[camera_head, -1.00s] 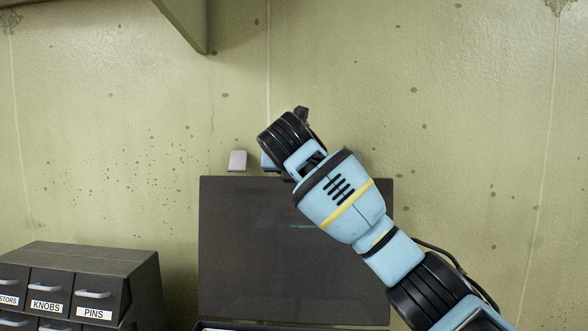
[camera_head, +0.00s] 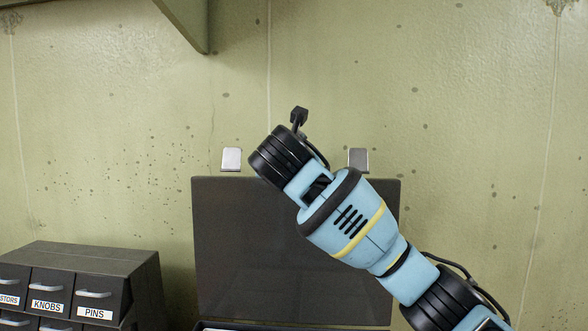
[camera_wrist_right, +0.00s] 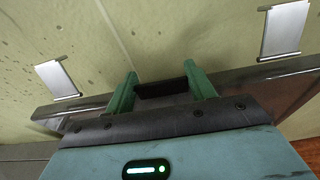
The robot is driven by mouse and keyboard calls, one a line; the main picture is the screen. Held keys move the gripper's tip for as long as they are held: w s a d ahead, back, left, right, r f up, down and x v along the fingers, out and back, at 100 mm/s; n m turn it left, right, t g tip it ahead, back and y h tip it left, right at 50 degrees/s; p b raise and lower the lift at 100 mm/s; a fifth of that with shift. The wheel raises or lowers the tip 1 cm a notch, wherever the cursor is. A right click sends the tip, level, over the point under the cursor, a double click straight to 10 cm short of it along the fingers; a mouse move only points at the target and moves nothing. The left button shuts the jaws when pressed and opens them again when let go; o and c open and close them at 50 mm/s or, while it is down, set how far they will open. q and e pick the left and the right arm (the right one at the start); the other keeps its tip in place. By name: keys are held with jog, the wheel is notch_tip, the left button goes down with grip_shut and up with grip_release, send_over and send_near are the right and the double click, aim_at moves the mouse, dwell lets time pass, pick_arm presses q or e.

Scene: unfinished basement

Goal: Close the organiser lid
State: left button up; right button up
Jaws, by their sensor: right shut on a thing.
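The organiser lid (camera_head: 240,240) is a dark grey panel standing close to upright in the middle of the head view. Two silvery latches (camera_head: 231,159) (camera_head: 358,160) stick up from its top edge. My right arm comes in from the right across the lid, hiding part of it, and its gripper's fingers are hidden in the head view. In the right wrist view the green fingers of my right gripper (camera_wrist_right: 161,92) are at the lid's edge, on either side of a dark tab (camera_wrist_right: 160,88), shut on it. My left gripper is not in view.
A dark drawer cabinet (camera_head: 95,257) with labelled drawers stands at the lower left, a gap away from the lid. Part of the organiser's base rim (camera_head: 215,326) shows at the bottom edge. A green shelf or beam (camera_head: 185,22) hangs at the upper left. The wall behind is bare.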

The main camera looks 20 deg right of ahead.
jog(key=s+a+t, duration=0.1)
jog(key=s+a, duration=0.1)
jog(key=s, duration=0.2)
jog(key=s+a+f+t+h, duration=0.1)
jog(key=s+a+t, duration=0.1)
jog(key=s, duration=0.2)
jog(key=s+a+f+t+h, duration=0.1)
jog(key=s+a, duration=0.1)
jog(key=s, duration=0.3)
jog(key=shift+s+a+f, duration=0.1)
jog(key=shift+a+f, duration=0.05)
jog(key=shift+a, duration=0.05)
jog(key=shift+s+a+f+t, duration=0.2)
jog(key=shift+s+t, duration=0.05)
jog(key=shift+s, duration=0.15)
jog(key=shift+s+a+f+t, duration=0.15)
jog(key=shift+s+t, duration=0.1)
jog(key=shift+s, duration=0.1)
